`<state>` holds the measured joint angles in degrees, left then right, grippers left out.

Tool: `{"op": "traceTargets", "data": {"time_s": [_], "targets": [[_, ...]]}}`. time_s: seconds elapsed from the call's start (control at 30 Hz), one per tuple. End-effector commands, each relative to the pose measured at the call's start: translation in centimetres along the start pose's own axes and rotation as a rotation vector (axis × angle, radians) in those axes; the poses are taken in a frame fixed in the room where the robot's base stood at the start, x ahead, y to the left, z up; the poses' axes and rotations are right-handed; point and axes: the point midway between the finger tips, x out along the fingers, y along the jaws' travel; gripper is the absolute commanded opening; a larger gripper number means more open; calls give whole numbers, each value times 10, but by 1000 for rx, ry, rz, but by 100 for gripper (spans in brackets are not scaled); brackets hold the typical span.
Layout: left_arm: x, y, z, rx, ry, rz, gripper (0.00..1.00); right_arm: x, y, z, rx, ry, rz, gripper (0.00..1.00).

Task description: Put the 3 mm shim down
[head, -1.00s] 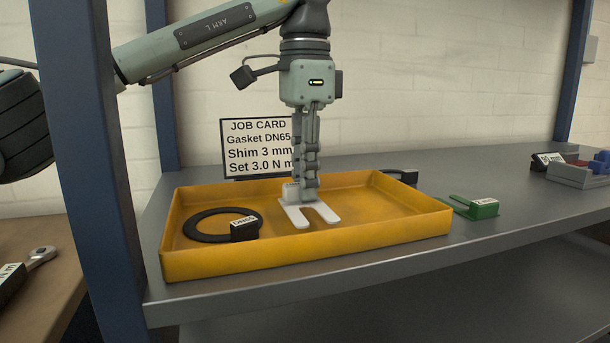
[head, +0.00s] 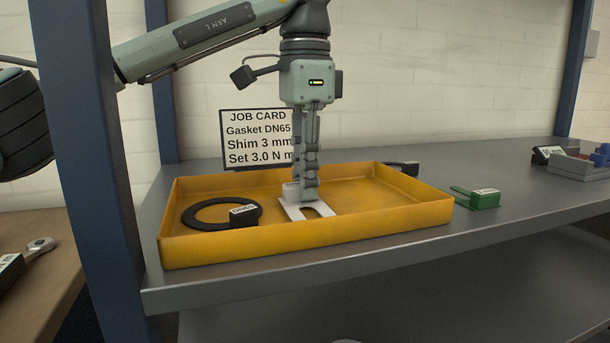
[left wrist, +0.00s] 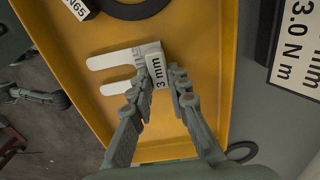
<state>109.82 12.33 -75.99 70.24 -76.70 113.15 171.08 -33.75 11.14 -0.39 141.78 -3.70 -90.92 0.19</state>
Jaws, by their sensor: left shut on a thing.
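The white 3 mm shim (head: 304,212), a forked plate with a raised labelled block, is inside the yellow tray (head: 330,233). My left gripper (head: 303,192) points straight down and is shut on the shim's block. In the left wrist view, the fingertips (left wrist: 168,82) flank the block with the "3 mm" label, and the shim's two prongs (left wrist: 118,70) point left over the tray floor. The shim looks flat and very low; I cannot tell whether it touches the floor.
A black DN65 gasket ring (head: 205,221) lies in the tray, left of the shim. The job card (head: 255,140) stands behind the tray. A green forked piece (head: 484,199) lies on the shelf at right. A blue post (head: 85,170) rises at left. The tray's right half is clear.

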Motion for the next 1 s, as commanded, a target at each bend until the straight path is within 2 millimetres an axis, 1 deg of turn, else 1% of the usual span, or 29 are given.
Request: {"op": "traceTargets", "data": {"time_s": [0.23,0.77,0.8,0.97,1.0], "targets": [[0,0,0,0,0,0,0,-3,1,-2,0,7,1,100],[6,0,0,0,0,0,0,3,-2,-2,-2,8,-1,100],[5,0,0,0,0,0,19,3,-2,-2,-2,8,-1,100],[5,0,0,0,0,0,39,2,-2,-2,-2,8,-1,100],[5,0,0,0,0,0,40,2,-2,-2,-2,8,-1,100]]}}
